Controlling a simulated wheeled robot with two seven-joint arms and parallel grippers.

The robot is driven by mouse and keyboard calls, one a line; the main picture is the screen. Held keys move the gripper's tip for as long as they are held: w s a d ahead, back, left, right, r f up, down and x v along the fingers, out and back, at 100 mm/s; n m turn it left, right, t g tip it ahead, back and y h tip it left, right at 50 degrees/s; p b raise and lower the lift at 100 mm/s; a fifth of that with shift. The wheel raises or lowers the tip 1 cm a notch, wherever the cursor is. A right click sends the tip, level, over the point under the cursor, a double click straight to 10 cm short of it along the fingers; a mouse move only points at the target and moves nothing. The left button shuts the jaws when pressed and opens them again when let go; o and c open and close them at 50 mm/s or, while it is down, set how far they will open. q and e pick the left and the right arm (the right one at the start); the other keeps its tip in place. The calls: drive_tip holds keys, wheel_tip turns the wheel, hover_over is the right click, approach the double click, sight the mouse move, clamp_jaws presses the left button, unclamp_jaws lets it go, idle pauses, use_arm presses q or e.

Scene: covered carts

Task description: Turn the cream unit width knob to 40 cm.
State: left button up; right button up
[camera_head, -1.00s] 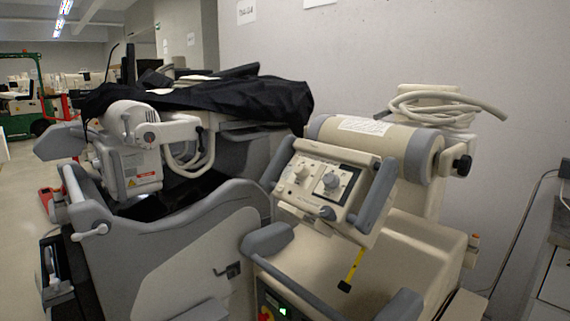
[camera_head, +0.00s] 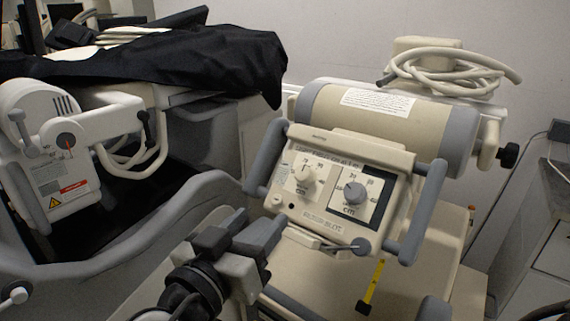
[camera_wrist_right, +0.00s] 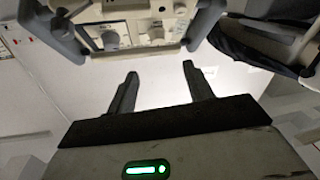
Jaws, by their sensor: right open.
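The cream unit (camera_head: 330,222) has a tilted control panel between two grey handles. It carries a cream knob (camera_head: 305,174) on a light dial at the left and a grey knob (camera_head: 354,192) on a black-framed dial at the right. Both dials show numbers and "cm"; I cannot read which is width or the exact settings. My right gripper (camera_head: 243,236) is open and empty, below and left of the panel, apart from both knobs. In the right wrist view its open fingers (camera_wrist_right: 160,76) point toward the panel, where the grey knob (camera_wrist_right: 110,40) shows. My left gripper is out of view.
The left grey handle (camera_head: 266,158) and right handle (camera_head: 424,210) flank the panel. A small lever with a grey ball (camera_head: 361,246) sticks out below it.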

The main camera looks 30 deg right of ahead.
sight(301, 176)
drive_tip(key=p+x, duration=0.1)
drive_tip(key=x, duration=0.4)
drive_tip(key=p+x, duration=0.1)
drive_tip(key=x, duration=0.3)
drive_tip(key=p+x, duration=0.1)
drive_tip(key=x, duration=0.4)
drive_tip(key=shift+s+d+r, duration=0.1)
drive_tip(key=shift+d, duration=0.4)
drive_tip(key=c, duration=1)
